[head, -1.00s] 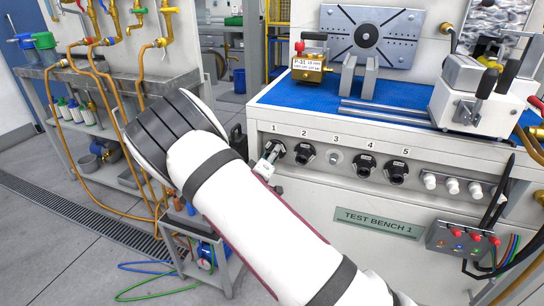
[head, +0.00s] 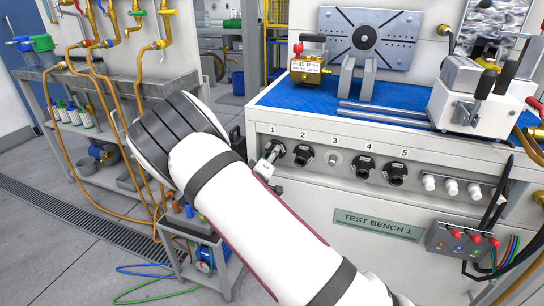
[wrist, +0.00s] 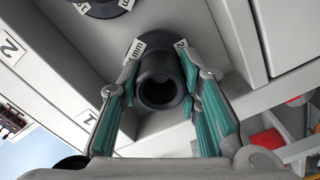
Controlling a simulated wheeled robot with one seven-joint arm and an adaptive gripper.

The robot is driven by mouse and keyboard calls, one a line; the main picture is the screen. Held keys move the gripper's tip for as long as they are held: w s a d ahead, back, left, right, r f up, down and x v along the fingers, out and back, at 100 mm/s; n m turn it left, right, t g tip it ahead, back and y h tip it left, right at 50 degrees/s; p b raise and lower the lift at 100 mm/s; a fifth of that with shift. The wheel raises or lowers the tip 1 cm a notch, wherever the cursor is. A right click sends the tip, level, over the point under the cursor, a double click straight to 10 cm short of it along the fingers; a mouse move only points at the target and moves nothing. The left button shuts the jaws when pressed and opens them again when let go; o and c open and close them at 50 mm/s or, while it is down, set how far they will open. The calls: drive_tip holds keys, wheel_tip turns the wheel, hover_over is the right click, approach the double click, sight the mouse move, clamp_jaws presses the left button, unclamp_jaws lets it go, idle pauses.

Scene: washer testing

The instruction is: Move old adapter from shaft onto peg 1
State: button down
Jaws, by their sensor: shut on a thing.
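The old adapter, a black round collar (wrist: 160,88) with a hollow centre and white size labels, sits between the teal finger pads of my gripper (wrist: 160,70) in the wrist view. The pads press on it from both sides. It is at the bench front by the label 1, and its body hides peg 1. In the head view my gripper (head: 271,154) is at position 1, beside the black adapter on peg 2 (head: 303,155). I cannot tell whether the adapter is fully seated.
Peg 3 (head: 335,158) is bare. Pegs 4 (head: 365,166) and 5 (head: 396,173) carry black adapters. A brass unit (head: 306,70) and a white clamp device (head: 478,95) stand on the blue bench top (head: 290,95). A small cart (head: 205,250) stands below my arm.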

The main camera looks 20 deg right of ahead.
drive_tip(key=shift+w+d, duration=0.2)
drive_tip(key=shift+w, duration=0.1)
drive_tip(key=c, duration=1.1)
unclamp_jaws()
drive_tip(key=shift+s+a, duration=0.1)
drive_tip(key=shift+p+v, duration=0.95)
drive_tip(key=shift+v, duration=2.95)
